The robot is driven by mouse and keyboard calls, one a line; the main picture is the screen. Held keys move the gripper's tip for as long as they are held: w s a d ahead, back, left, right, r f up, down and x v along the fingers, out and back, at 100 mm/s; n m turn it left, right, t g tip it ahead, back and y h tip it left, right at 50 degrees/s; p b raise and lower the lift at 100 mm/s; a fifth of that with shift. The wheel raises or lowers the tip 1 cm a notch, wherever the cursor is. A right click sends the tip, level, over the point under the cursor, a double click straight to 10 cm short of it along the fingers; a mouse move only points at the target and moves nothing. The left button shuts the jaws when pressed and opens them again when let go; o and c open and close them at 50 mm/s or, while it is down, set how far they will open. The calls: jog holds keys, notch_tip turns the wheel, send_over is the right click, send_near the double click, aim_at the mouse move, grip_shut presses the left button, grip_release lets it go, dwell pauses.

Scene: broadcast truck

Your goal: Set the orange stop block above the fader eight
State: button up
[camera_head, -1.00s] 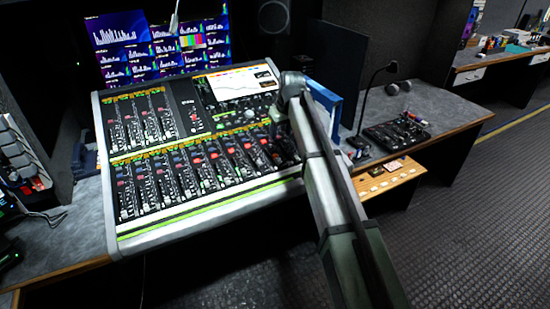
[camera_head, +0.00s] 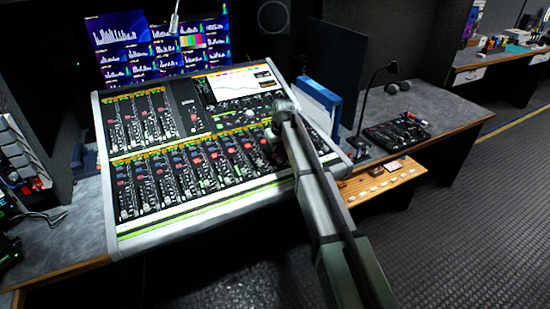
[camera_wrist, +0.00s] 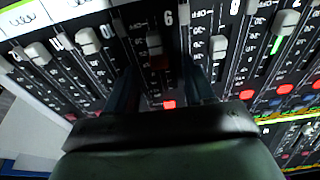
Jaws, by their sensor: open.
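My gripper (camera_wrist: 158,82) is open over the fader rows, with a dark finger on each side of one fader strip. The strip numbers look upside down in the wrist view, so I cannot surely pick out fader eight. In the head view my arm hides the gripper and part of the mixing console (camera_head: 226,207).
More fader caps (camera_wrist: 88,40) stand left and right of the fingers, and lit red buttons (camera_wrist: 247,94) run in a row.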

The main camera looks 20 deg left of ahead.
jog(key=shift+x, duration=1.05)
jog(key=shift+c, duration=0.2)
grip_shut()
